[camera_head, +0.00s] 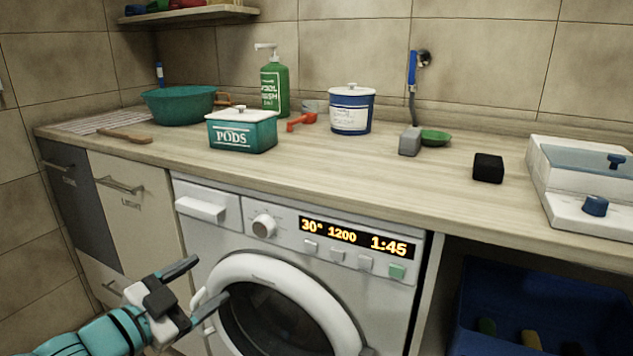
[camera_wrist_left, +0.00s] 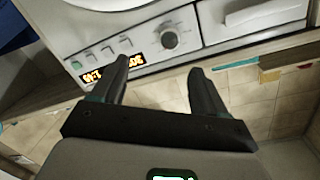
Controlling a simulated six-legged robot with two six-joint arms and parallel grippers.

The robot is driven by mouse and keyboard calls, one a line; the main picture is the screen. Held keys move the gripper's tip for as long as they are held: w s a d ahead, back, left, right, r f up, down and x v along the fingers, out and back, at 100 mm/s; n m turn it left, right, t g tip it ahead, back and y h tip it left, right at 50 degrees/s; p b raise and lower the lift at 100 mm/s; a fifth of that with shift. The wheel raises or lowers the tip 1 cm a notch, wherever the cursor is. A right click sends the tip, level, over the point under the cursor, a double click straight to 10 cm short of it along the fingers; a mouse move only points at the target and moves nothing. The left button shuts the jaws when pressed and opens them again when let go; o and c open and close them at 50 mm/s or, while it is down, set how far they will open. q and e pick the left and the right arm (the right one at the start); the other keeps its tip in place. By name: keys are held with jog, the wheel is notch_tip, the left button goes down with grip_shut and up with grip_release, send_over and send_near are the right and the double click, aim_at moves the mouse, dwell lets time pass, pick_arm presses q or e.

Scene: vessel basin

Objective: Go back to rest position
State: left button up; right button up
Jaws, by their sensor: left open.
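My left gripper (camera_head: 209,279) reaches in from the lower left in the head view. Its jaws are open and empty, in front of the left side of the washing machine (camera_head: 225,221), near the round door (camera_head: 283,312). In the left wrist view the two fingers (camera_wrist_left: 160,85) are spread with nothing between them. Beyond them that view shows the machine's control panel and its knob (camera_wrist_left: 169,40), upside down. The washer display (camera_head: 356,237) is lit and reads 30°, 1200 and 1:45. My right gripper shows in neither view.
On the worktop (camera_head: 330,165) stand a teal basin (camera_head: 178,105), a PODS box (camera_head: 242,135), a green pump bottle (camera_head: 274,88), a blue-and-white tub (camera_head: 351,112) and a black cube (camera_head: 488,168). A white sink unit (camera_head: 580,214) is at right. A blue crate (camera_head: 480,290) sits below.

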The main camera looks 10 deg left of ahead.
pick_arm(q)
jog(key=d+f+n+g, duration=0.3)
jog(key=d+f, duration=0.1)
jog(key=f, duration=0.9)
jog(key=d+f+n+g, duration=0.25)
jog(key=d+f, duration=0.25)
jog(key=f, duration=0.8)
jog(key=s+d+f+n+g+y, duration=0.1)
jog(key=s+d+f+n+g, duration=0.1)
jog(key=s+f, duration=0.4)
jog(key=s+d+f+n+g, duration=0.1)
jog(key=s+f+n+g, duration=0.2)
jog(key=f, duration=0.5)
jog(key=s+f+n+g+y, duration=0.25)
jog(key=s+f+g, duration=0.3)
jog(key=s, duration=0.65)
notch_tip(320, 180, up, 30)
jog(key=p, duration=3)
jog(key=shift+s+d+t+p, duration=0.15)
jog(key=shift+s+t+p, duration=0.15)
jog(key=shift+t+p, duration=0.1)
jog(key=shift+h, duration=0.25)
